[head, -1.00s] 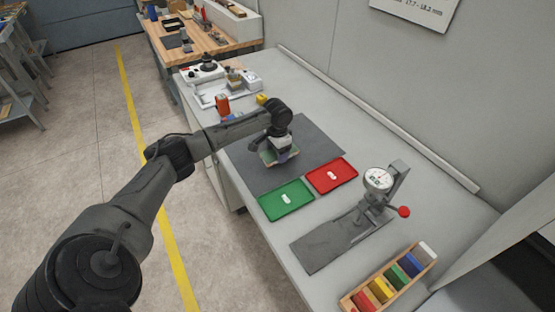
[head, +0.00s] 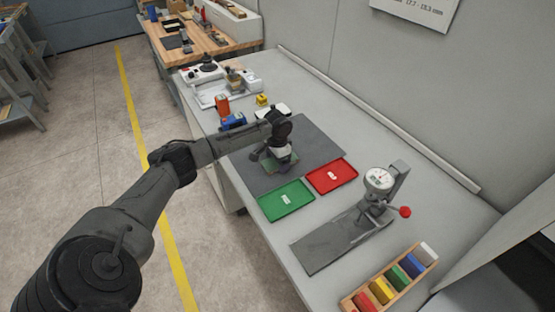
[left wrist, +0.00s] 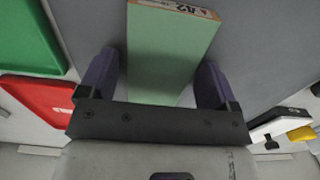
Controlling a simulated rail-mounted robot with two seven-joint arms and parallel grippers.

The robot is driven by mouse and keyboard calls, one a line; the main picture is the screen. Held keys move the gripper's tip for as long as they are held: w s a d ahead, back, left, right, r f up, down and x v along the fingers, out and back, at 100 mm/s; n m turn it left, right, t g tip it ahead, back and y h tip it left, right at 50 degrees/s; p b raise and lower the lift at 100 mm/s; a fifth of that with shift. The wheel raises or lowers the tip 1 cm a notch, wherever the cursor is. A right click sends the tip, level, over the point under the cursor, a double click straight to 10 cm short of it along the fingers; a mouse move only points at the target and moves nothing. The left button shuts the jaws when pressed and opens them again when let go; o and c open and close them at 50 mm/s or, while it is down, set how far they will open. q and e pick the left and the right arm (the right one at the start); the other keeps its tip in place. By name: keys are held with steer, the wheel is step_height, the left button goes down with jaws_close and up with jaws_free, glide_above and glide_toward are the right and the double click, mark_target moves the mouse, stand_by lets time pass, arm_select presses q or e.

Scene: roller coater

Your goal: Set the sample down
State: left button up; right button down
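The sample is a flat green block (left wrist: 165,55) with an end label that seems to read A2. It lies between the two fingers of my left gripper (left wrist: 157,85), with a narrow gap on each side, so the fingers look open around it. In the head view the sample (head: 283,165) is low over the dark grey mat (head: 320,138) and appears to rest on it, partly hidden by my left gripper (head: 274,155). My right gripper is not in view.
A green tray (head: 270,207) and a red tray (head: 347,172) lie beside the mat. A dial gauge stand (head: 379,182) and a wooden rack of coloured blocks (head: 365,296) stand nearer. Blue (head: 232,121) and yellow (head: 262,99) items lie beyond the mat. The mat's right part is clear.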

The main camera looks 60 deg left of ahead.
arm_select(q)
steer(key=shift+o, duration=0.3)
steer(key=shift+r, duration=0.15)
step_height(320, 180, up, 12)
steer(key=p, duration=0.1)
steer(key=shift+p, duration=0.3)
stand_by(1.0)
stand_by(0.8)
